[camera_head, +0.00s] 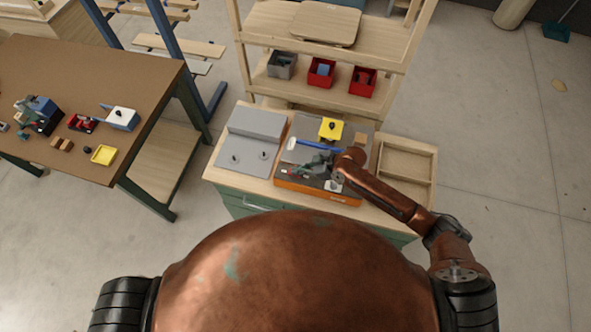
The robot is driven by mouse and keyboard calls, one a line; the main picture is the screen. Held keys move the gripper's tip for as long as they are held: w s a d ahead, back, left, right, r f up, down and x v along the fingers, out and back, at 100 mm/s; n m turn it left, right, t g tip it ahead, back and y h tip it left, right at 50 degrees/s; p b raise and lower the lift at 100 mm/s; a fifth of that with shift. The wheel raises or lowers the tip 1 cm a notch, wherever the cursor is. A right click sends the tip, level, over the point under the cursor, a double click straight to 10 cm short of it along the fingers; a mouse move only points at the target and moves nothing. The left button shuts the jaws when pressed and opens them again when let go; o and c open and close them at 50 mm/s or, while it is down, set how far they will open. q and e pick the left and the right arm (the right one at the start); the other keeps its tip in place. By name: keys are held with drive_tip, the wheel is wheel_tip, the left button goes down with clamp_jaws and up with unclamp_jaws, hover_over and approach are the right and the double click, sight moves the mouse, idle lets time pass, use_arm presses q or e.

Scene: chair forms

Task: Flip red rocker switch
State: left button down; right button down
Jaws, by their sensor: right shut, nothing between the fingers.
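No red rocker switch can be made out for certain. A dark grey board with an orange front edge (318,190) lies on the workbench and carries several small fittings. A small reddish spot shows by my gripper's fingertips, too small to identify. My right arm reaches in from the right, and my right gripper (298,171) is low over the middle of the board. It is shut and empty, and it hides part of the board. I cannot tell whether it touches anything. My left gripper is not in view.
A yellow box with a black knob (330,128) and a blue bar (318,145) are on the board behind my gripper. A grey panel (233,158) lies left, an empty wooden tray (428,165) right. Bins stand on the shelf behind. A brown table (75,75) is at left.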

drive_tip(key=shift+s+d+f, duration=0.1)
drive_tip(key=shift+d+f, duration=0.1)
drive_tip(key=shift+d, duration=0.1)
drive_tip(key=r+p, duration=0.4)
drive_tip(key=shift+d+r, duration=0.2)
drive_tip(key=shift+r, duration=0.15)
drive_tip(key=d+f+b+v, duration=0.1)
drive_tip(key=b+v, duration=0.2)
drive_tip(key=v, duration=0.6)
drive_tip(key=shift+s+d, duration=0.25)
drive_tip(key=shift+d, duration=0.1)
